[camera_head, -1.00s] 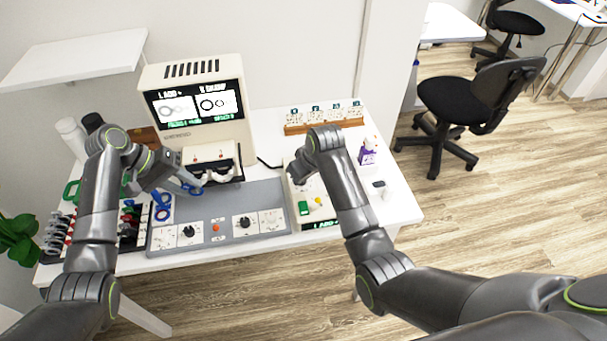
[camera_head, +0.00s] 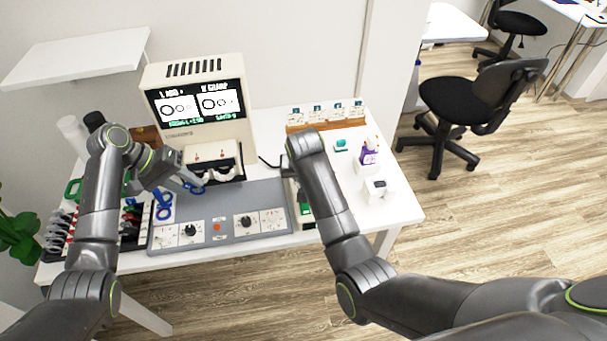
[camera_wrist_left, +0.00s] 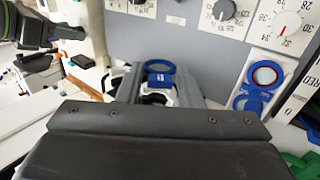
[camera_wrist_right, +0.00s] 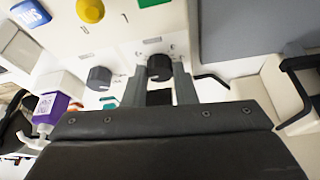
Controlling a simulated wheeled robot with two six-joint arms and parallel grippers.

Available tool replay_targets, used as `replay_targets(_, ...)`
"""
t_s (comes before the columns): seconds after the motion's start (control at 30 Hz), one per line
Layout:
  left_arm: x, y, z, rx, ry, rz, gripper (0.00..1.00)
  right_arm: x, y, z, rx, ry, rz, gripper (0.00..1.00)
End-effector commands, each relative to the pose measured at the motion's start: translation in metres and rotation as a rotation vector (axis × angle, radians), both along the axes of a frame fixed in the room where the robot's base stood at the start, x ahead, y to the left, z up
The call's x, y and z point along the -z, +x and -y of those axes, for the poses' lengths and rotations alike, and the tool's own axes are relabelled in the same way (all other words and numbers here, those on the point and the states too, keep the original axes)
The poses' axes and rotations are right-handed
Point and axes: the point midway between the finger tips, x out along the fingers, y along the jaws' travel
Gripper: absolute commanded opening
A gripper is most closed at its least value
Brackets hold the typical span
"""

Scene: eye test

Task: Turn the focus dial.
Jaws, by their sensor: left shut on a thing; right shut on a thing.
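My right gripper (camera_wrist_right: 158,82) is shut on a black dial (camera_wrist_right: 158,66) on a white control panel (camera_wrist_right: 125,35). A second black dial (camera_wrist_right: 100,78) stands beside it; I cannot read which is the focus dial. In the head view my right arm hides that gripper and most of the panel. My left gripper (camera_head: 193,186) is shut on a blue ring-shaped piece (camera_wrist_left: 160,68) in front of the white eyepiece unit (camera_head: 214,158). The monitor (camera_head: 199,104) shows ring pictures and text above it.
A grey console (camera_head: 217,239) with black knobs and a red button lies in front. Blue-handled lenses (camera_head: 163,205) and a dark rack (camera_head: 131,236) are at left. A purple-labelled bottle (camera_head: 368,155) and a white device (camera_head: 377,189) stand on the table's right.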

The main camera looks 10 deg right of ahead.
Motion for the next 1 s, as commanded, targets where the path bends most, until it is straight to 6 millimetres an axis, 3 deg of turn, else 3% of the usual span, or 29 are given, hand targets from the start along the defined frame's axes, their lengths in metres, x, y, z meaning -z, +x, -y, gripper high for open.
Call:
replay_targets(0.43, 0.0000, 0.0000, 0.0000, 0.000, 0.000, 0.000, 0.12, 0.0000, 0.0000, -0.0003, 0.013, 0.001, 0.000, 0.02)
replay_targets(0.47, 0.0000, 0.0000, 0.0000, 0.000, 0.000, 0.000, 0.12, 0.0000, 0.0000, -0.0003, 0.012, 0.000, 0.000, 0.26)
replay_targets(0.6, 0.0000, 0.0000, 0.0000, 0.000, 0.000, 0.000, 0.12, 0.0000, 0.0000, -0.0003, 0.012, 0.000, 0.000, 0.45)
replay_targets(1.0, -0.0001, 0.0000, 0.0001, 0.000, 0.000, 0.000, 0.12, -0.0046, -0.0014, -0.0009, 0.011, 0.001, 0.002, 0.47)
